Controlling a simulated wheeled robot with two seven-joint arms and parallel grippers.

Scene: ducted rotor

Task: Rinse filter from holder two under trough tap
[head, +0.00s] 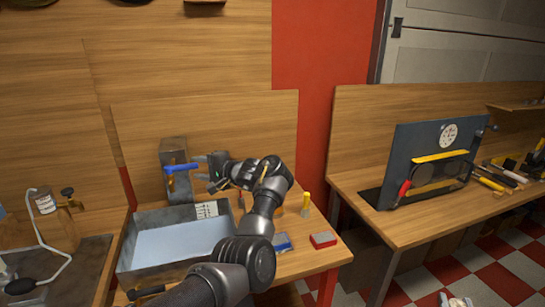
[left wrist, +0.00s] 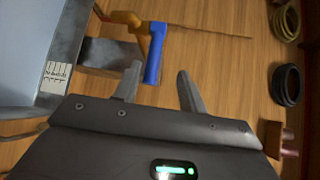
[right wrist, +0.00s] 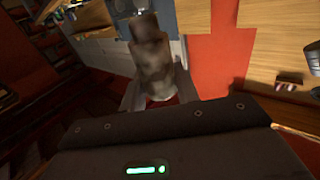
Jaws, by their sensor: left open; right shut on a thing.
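The trough (head: 125,255) is a grey metal basin with pale blue water and a white label on its back rim. The tap's blue lever (head: 182,168) stands out from a grey block (head: 172,150) behind the trough. My left gripper (head: 208,172) is open beside the lever. In the left wrist view the blue lever (left wrist: 154,52) lies just beyond and between the open fingertips (left wrist: 158,78), with an orange-yellow piece at its end. In the right wrist view my right gripper (right wrist: 158,88) is shut on a mottled grey-brown cylinder, apparently the filter (right wrist: 150,55). Holder two is not identifiable.
Right of the trough, a red box (head: 323,240), a blue box (head: 282,243) and a yellow-topped item (head: 306,200) stand on the bench. A glass vessel with a white tube (head: 45,203) is at left. A dark panel (head: 425,165) stands on the right bench.

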